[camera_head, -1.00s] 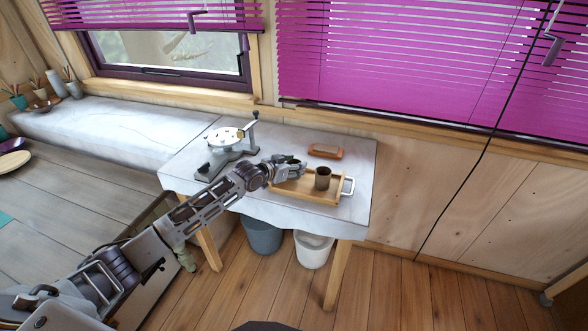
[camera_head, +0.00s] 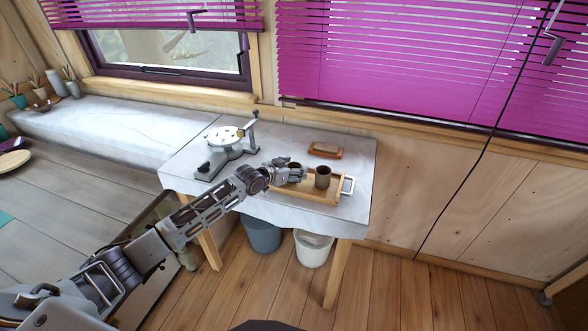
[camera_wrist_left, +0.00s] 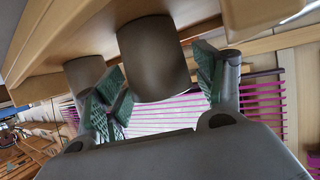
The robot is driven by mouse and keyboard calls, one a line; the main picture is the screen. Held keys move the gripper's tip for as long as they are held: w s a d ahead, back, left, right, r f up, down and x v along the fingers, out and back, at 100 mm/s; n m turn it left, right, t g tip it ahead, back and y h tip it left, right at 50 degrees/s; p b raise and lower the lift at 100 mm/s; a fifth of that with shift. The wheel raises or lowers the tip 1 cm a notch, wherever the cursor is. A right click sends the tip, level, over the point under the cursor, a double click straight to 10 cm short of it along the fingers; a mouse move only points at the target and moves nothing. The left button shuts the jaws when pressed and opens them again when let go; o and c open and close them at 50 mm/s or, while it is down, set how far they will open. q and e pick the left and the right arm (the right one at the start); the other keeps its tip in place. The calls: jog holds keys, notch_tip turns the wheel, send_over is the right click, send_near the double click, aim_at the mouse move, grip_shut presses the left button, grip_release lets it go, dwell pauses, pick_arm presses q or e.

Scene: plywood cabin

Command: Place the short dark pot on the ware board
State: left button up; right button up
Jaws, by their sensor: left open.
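In the left wrist view, which is upside down, this pot (camera_wrist_left: 152,60) is between the open green-padded fingers (camera_wrist_left: 158,88). Whether they touch it I cannot tell. I take the board as the ware board. My right gripper is not in view.
The white-topped table (camera_head: 362,157) carries a banding-wheel-like metal device (camera_head: 228,142) at left and a small reddish-brown block (camera_head: 325,150) behind the board. A grey bucket (camera_head: 262,235) and a white bucket (camera_head: 313,250) stand below. The table's right end is clear.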

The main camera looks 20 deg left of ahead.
pick_arm(q)
jog(key=shift+r, duration=0.15)
jog(key=shift+s, duration=0.1)
jog(key=shift+v, duration=2.8)
jog(key=v, duration=0.6)
jog(key=shift+b, duration=0.35)
jog(key=shift+s+a, duration=0.1)
jog(key=shift+a, duration=0.05)
